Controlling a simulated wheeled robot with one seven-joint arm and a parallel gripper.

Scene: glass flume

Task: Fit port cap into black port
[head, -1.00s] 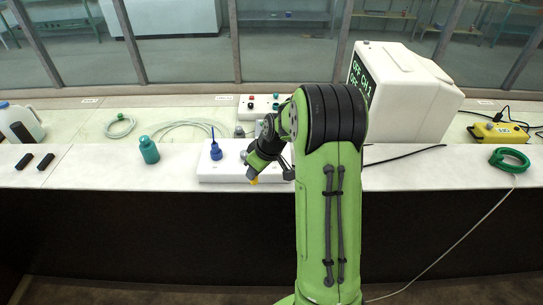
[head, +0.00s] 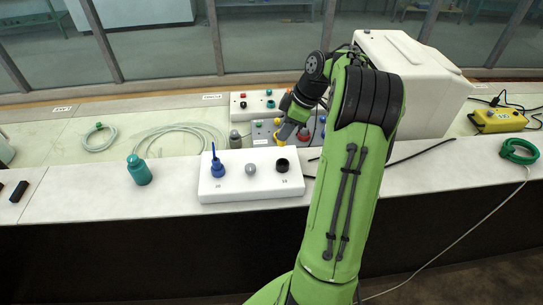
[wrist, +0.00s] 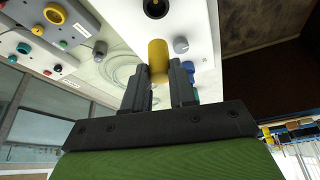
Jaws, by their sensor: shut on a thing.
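My gripper (wrist: 158,70) is shut on a yellow cylinder, the port cap (wrist: 157,52), which sticks out between the two fingers. In the head view my gripper (head: 285,130) is behind the white block, with the yellow cap (head: 281,137) at its tip. The black port (head: 282,165) is a dark round opening at the right end of the white block (head: 215,189). It also shows at the top of the wrist view (wrist: 155,8). The cap appears apart from the port. The block also bears a grey knob (head: 250,169) and a blue necked piece (head: 217,166).
A grey panel with coloured knobs (head: 262,133) stands close behind my gripper. A white panel with coloured knobs (head: 238,110) is behind it. A teal bottle (head: 139,171) stands left of the block. A large white instrument (head: 430,85) is at the right. A black cable (head: 420,152) lies on the counter.

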